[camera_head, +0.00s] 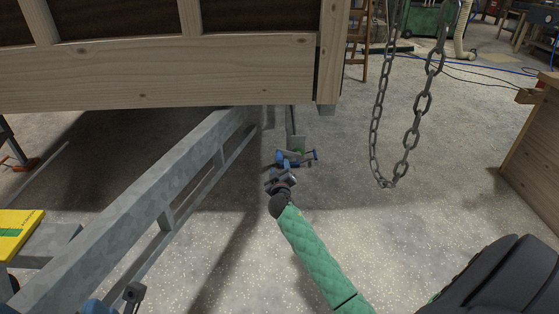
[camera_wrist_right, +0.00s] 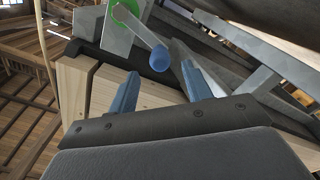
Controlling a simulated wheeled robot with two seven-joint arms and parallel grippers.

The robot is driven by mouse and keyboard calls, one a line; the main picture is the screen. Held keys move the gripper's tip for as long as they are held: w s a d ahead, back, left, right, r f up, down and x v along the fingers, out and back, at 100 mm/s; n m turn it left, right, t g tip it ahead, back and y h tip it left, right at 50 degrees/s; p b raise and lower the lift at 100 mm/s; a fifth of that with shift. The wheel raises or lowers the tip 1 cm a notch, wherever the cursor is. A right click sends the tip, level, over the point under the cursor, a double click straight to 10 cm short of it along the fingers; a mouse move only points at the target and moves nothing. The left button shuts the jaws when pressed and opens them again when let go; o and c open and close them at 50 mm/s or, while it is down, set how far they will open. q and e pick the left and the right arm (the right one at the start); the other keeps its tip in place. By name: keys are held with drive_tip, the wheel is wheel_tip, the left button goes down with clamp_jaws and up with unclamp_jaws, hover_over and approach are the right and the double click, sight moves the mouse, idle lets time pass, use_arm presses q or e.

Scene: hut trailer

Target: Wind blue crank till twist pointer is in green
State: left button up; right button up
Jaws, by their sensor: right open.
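The blue crank knob (camera_wrist_right: 160,58) sits at the end of a grey arm in the right wrist view. Behind it is a grey bracket with a green round part (camera_wrist_right: 125,12), cut by the top edge. I cannot make out the twist pointer. My right gripper (camera_wrist_right: 160,69) is open, its two blue fingers apart on either side of the knob's line, with the knob just beyond the tips. In the head view the right gripper (camera_head: 284,165) is low beside the trailer frame, close to the small grey bracket (camera_head: 297,143). A blue and black part at the lower left may be my left gripper (camera_head: 110,301); its jaws do not show.
The wooden hut wall (camera_head: 160,80) overhangs the grey metal trailer frame (camera_head: 150,205). A chain (camera_head: 376,130) hangs in a loop to the right. A wooden bench (camera_head: 535,150) stands at the right edge. The concrete floor between is clear.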

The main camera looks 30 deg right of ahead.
sight(279, 162)
drive_tip(key=shift+b+x, duration=0.45)
drive_tip(key=shift+x, duration=2.75)
drive_tip(key=shift+c, duration=0.2)
clamp_jaws()
